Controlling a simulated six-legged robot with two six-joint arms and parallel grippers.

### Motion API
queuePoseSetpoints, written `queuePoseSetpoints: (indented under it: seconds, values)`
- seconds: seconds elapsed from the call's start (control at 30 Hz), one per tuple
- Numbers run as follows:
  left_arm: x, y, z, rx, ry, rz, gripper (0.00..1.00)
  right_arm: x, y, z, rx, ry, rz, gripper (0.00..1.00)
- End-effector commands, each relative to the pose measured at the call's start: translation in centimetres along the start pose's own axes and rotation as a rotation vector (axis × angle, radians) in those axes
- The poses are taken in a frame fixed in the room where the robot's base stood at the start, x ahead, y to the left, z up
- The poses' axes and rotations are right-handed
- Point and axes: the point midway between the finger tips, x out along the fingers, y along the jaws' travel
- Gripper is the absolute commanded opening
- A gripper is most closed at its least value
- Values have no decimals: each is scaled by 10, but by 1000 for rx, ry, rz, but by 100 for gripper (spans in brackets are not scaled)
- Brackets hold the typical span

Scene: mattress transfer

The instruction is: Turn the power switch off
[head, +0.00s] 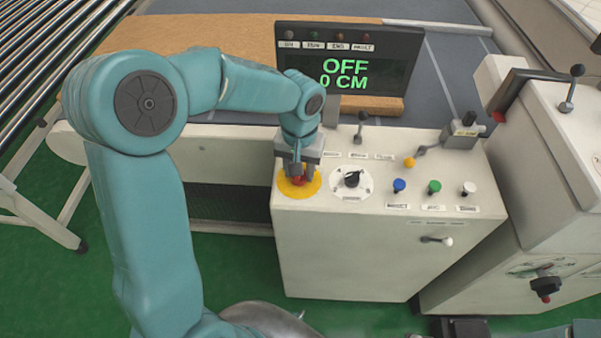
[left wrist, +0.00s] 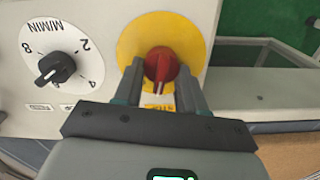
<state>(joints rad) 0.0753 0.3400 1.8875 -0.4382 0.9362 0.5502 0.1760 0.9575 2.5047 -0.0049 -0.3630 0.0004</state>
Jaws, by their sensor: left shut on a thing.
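The power switch appears to be the red knob (head: 298,180) on a round yellow plate (head: 311,187), at the left end of the white control console. My left gripper (head: 297,172) reaches down onto it and is shut on it. In the left wrist view the red knob (left wrist: 161,62) sits between the two fingers, with the yellow plate (left wrist: 190,35) around it. A label on the plate is partly hidden by the gripper. The display (head: 345,70) reads OFF and 0 CM in green. My right gripper is not in view.
Right of the knob are a black dial (head: 352,180), blue (head: 399,185), green (head: 434,187) and white (head: 469,188) buttons, and small levers. A second white machine (head: 560,130) stands at the right. Green floor (head: 235,265) lies in front of the console.

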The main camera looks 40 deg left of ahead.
Motion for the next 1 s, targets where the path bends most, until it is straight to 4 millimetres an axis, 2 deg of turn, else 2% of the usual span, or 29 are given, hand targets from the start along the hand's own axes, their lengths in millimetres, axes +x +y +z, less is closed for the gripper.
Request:
queuePoseSetpoints:
  seconds: [0.03, 0.4, 1.0]
  values:
    - [1, -1, -1, -43, 7, 1, 10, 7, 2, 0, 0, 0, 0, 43]
    - [0, -2, -1, -393, 7, 3, 10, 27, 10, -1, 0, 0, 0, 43]
    - [-2, -5, 1, -872, 6, 5, 10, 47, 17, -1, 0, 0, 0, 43]
